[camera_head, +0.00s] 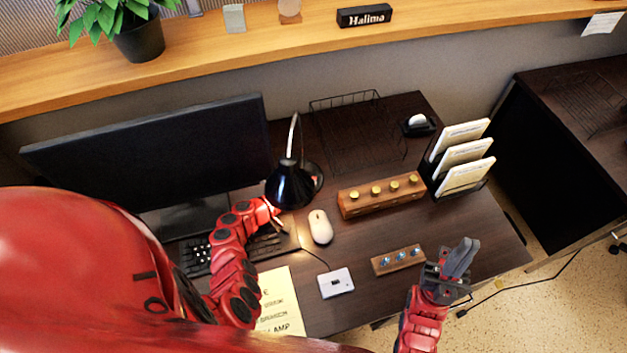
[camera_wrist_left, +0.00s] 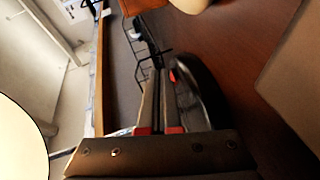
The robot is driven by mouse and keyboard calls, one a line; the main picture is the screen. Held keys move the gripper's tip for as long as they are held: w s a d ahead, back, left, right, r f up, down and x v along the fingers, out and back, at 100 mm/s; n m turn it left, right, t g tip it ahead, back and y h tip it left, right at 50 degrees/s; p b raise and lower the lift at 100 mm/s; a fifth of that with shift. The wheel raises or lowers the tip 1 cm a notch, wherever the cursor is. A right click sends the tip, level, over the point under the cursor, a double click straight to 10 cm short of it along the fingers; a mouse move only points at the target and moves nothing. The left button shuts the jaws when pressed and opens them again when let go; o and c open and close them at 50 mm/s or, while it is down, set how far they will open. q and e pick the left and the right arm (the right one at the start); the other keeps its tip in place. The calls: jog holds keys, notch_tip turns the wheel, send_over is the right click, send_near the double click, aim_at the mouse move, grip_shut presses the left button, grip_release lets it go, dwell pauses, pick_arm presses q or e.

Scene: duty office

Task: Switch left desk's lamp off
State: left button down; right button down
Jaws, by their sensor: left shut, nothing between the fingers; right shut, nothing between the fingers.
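The desk lamp (camera_head: 289,186) has a black shade, a silver neck and a dark round base, partly hidden behind the shade. A warm glow falls under the shade, so it looks lit. In the left wrist view its dark round base (camera_wrist_left: 205,85) stands beside the fingers, with a small red spot, perhaps a switch, close to the fingertips. Contact cannot be told. My left gripper (camera_head: 274,214) is at the shade's lower left; its fingers, shut and empty, show in the left wrist view (camera_wrist_left: 160,95). My right gripper (camera_head: 464,258) is shut and empty over the desk's right front.
A monitor (camera_head: 150,150) and keyboard (camera_head: 196,257) are left of the lamp. A mouse (camera_head: 320,227), a corded white box (camera_head: 336,283), wooden blocks with knobs (camera_head: 381,194) (camera_head: 398,260), a wire tray (camera_head: 355,130) and a file rack (camera_head: 462,157) stand around. A yellow note (camera_head: 280,305) lies in front.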

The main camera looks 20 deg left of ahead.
pick_arm(q)
jog(key=shift+f, duration=0.1)
jog(key=shift+w+f+b, duration=0.15)
jog(key=shift+w+b, duration=0.2)
jog(key=shift+b, duration=0.3)
jog(key=shift+w+a+f+b, duration=0.2)
jog(key=shift+f+b, duration=0.05)
jog(key=shift+b, duration=0.45)
dwell(1.2)
jog(key=shift+s+d, duration=0.15)
jog(key=shift+s, duration=0.35)
jog(key=shift+s+r, duration=0.1)
